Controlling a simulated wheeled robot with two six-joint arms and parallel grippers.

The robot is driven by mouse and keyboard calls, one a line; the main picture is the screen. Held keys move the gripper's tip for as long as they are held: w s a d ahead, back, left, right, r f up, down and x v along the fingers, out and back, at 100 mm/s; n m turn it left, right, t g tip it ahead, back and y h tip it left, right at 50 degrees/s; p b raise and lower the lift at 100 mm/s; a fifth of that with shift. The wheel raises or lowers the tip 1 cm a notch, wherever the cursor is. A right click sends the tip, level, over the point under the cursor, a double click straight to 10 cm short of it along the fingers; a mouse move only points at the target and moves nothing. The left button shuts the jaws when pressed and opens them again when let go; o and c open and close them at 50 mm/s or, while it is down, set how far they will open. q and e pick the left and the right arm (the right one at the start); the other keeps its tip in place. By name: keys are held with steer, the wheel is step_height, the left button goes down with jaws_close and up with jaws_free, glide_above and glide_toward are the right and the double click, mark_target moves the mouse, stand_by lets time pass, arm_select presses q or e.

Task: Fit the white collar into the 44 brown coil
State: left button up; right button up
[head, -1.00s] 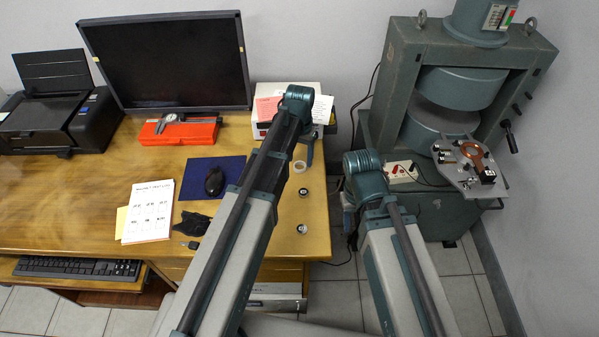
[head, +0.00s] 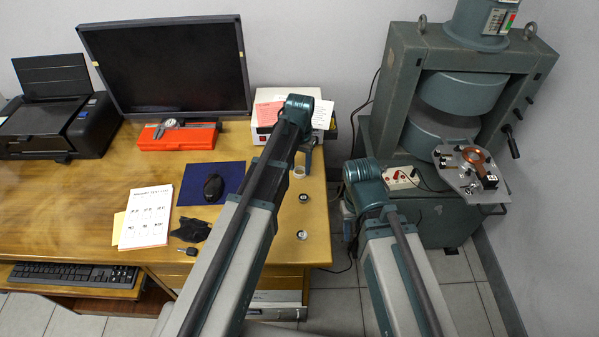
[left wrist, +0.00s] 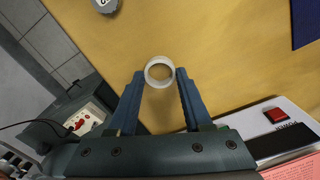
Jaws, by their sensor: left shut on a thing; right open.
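The white collar (head: 299,172) is a short pale ring near the right end of the wooden desk. In the left wrist view the collar (left wrist: 159,86) sits between the fingertips of my left gripper (left wrist: 160,77), which is shut on it. In the head view my left gripper (head: 305,160) points down beside the collar. I cannot tell if the collar touches the desk. The brown coil (head: 483,155) is a copper-coloured ring on the grey plate (head: 463,180) at the magnet's front; no number is readable. My right gripper (head: 348,218) is open, mostly hidden behind its arm, right of the desk.
The large green magnet (head: 400,90) stands at the right. A white box (head: 262,127) stands behind the collar. A red case (head: 178,138), mouse (head: 213,187) and papers lie further left. A floor gap separates desk and magnet.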

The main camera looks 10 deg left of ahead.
arm_select(q)
steer(key=shift+r+p, duration=2.5)
steer(key=shift+r, duration=0.1)
steer(key=shift+f, duration=0.1)
steer(key=shift+d, duration=0.1)
